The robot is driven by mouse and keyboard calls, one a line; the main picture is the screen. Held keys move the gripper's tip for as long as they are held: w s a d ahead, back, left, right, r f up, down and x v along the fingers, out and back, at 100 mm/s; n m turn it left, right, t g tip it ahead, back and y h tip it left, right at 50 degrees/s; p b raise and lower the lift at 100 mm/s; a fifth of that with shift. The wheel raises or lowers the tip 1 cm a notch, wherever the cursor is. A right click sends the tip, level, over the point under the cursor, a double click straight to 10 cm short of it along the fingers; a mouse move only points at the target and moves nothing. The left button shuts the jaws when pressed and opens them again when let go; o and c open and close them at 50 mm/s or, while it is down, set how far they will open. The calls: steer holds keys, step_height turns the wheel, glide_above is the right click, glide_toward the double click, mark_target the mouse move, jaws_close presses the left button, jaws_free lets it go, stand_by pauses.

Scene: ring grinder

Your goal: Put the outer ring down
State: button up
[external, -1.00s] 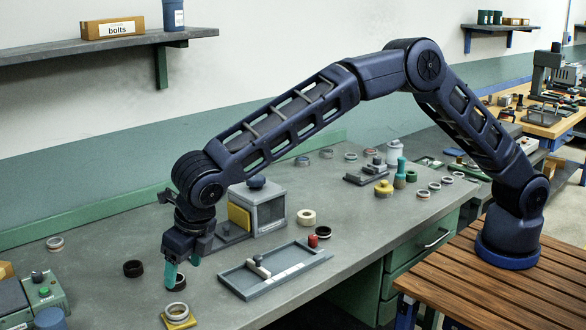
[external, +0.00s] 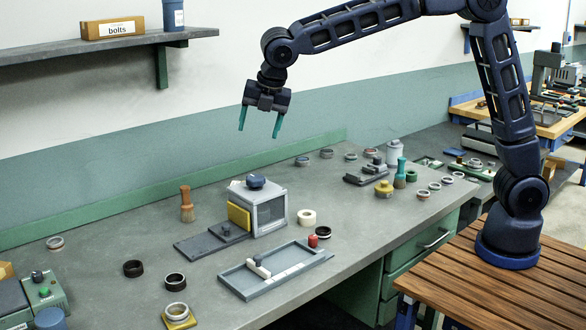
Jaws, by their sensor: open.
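My gripper (external: 259,133) is raised high above the bench (external: 100,310), behind and above the grey box-shaped machine (external: 270,212). Its two teal fingers point down, spread apart, with nothing between them. A dark ring with a lighter inside (external: 175,287) lies flat on the bench at the front left, apart from my gripper. Another dark ring (external: 133,272) lies to its left. A metallic ring (external: 177,315) sits on a yellow block (external: 182,323) just in front. Which of these is the outer ring I cannot tell for sure.
A cream ring (external: 307,220) is beside the machine.

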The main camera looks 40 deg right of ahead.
steer(key=s+d+r+m, duration=0.2)
steer(key=d+m, duration=0.2)
steer(key=d, duration=0.7)
steer(key=s+d+r+m, duration=0.15)
steer(key=d+m, duration=0.35)
steer(key=d, duration=0.6)
steer(key=s+d+r+m, duration=0.1)
steer(key=d+r+m, duration=0.25)
steer(key=d, duration=0.75)
steer(key=s+d+f+m, duration=0.3)
steer(key=s+d+m, duration=0.4)
steer(key=s+d, duration=0.3)
steer(key=s+d+f+m, duration=0.4)
steer(key=s+d+m, duration=0.4)
steer(key=s+d, duration=0.2)
steer(key=shift+s+d+f+t+h, duration=0.25)
steer(key=shift+s+f+t+h, duration=0.05)
steer(key=shift+t, duration=0.1)
